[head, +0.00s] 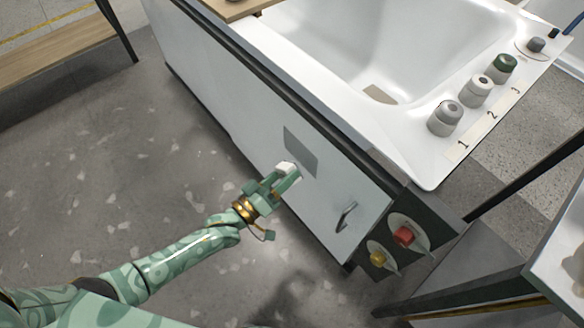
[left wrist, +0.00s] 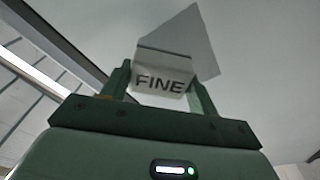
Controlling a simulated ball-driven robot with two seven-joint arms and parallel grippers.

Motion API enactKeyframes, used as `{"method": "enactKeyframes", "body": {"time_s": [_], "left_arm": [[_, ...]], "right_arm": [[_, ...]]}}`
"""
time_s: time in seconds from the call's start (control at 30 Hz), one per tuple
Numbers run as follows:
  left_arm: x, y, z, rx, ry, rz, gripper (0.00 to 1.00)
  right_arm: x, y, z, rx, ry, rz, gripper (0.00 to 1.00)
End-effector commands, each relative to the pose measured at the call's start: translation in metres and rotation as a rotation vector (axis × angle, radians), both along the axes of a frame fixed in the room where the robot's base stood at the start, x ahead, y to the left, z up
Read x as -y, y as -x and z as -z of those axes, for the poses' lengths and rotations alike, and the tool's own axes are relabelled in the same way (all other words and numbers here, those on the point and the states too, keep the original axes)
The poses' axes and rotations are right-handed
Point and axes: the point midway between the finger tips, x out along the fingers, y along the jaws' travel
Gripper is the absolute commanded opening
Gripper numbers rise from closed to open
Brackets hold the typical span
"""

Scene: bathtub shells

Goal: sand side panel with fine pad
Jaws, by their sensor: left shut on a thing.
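The side panel (head: 245,105) is the pale long side of the bathtub shell. A darker grey rectangular patch (head: 300,151) lies on it; the patch also shows in the left wrist view (left wrist: 196,38). My left gripper (head: 286,177) is at the panel, by the patch's lower edge. It is shut on a white pad (left wrist: 162,72) marked FINE, held between both fingers in the left wrist view (left wrist: 160,88). The pad overlaps the patch's lower part in that view; I cannot tell whether it touches the panel. My right gripper is not in view.
A metal handle (head: 345,216) sticks out of the panel right of the patch. Red (head: 403,236) and yellow (head: 378,258) knobs are on the dark end below the tub. Numbered grey pots (head: 445,118) stand on the white rim. Open floor (head: 110,170) lies left of the panel.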

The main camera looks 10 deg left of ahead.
Motion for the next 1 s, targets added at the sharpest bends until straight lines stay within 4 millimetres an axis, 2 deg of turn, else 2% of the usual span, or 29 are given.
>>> {"method": "enactKeyframes", "body": {"time_s": [0.13,0.47,0.8,1.0], "left_arm": [[-0.006,0.007,-0.001,0.001,0.002,0.0,0.41],[-0.007,0.009,0.0,0.001,0.0,0.001,0.41],[-0.024,0.03,-0.002,0.002,0.0,0.0,0.41],[-0.025,0.032,0.0,0.001,0.001,0.0,0.41]], "right_arm": [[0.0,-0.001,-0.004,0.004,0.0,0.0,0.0],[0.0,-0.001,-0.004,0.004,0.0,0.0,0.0],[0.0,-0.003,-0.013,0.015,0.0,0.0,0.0],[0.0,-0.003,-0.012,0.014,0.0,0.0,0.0]]}}
